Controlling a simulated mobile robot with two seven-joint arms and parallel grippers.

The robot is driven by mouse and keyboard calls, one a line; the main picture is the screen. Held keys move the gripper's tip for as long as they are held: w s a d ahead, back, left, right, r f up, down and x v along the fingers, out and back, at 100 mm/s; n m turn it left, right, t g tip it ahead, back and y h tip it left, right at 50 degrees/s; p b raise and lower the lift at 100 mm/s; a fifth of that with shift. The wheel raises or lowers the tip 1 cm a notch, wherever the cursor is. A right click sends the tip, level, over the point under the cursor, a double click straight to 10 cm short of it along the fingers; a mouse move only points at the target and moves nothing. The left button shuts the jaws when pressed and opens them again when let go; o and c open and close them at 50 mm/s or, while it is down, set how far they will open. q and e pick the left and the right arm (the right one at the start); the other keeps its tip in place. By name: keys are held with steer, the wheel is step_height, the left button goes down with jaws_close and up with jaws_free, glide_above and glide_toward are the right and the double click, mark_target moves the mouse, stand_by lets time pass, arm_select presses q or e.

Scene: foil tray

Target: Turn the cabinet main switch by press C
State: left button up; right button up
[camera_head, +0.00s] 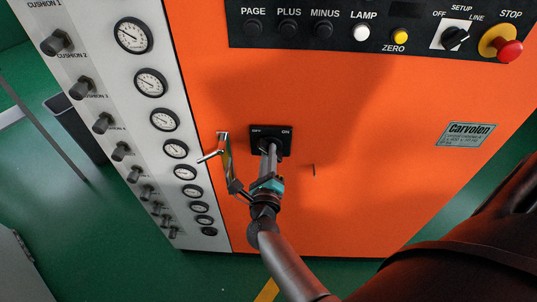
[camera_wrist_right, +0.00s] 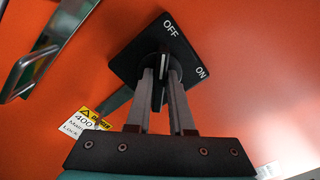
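The main switch is a black square plate (camera_head: 284,133) marked OFF and ON on the orange press front, seen in the head view. In the right wrist view its plate (camera_wrist_right: 125,68) looks tilted, and the narrow knob (camera_wrist_right: 161,72) stands out from it with its upper end toward the OFF label. My right gripper (camera_head: 269,147) reaches up to the switch from below. In the right wrist view its two fingers (camera_wrist_right: 161,75) stand on either side of the knob, very close to it. I cannot tell whether both touch it. My left gripper is not in view.
A metal handle (camera_head: 222,150) sticks out just left of the switch, close to my right gripper. A yellow danger tag (camera_wrist_right: 88,118) hangs near it. Gauges (camera_head: 150,82) and knobs line the white panel at left. A red stop button (camera_head: 509,51) is at upper right.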

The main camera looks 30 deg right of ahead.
steer(key=o, duration=0.4)
steer(key=shift+c, duration=0.2)
steer(key=s+a+m+b, duration=0.4)
steer(key=s+a+m, duration=0.4)
steer(key=s+m, duration=0.75)
steer(key=a+f+n+y+b, duration=0.2)
steer(key=f+n+y, duration=0.1)
steer(key=f+n, duration=0.5)
steer(key=a+f+n+y+b, duration=0.2)
steer(key=a+f+n+y, duration=0.1)
steer(key=f+n, duration=0.6)
steer(key=a+f+n+g+y+b, duration=0.1)
steer(key=a+f+n+y+b, duration=0.1)
steer(key=f+n+y, duration=0.3)
step_height(320, 180, down, 4)
steer(key=w+a+n, duration=0.1)
steer(key=n, duration=0.4)
steer(key=shift+a+f, duration=0.15)
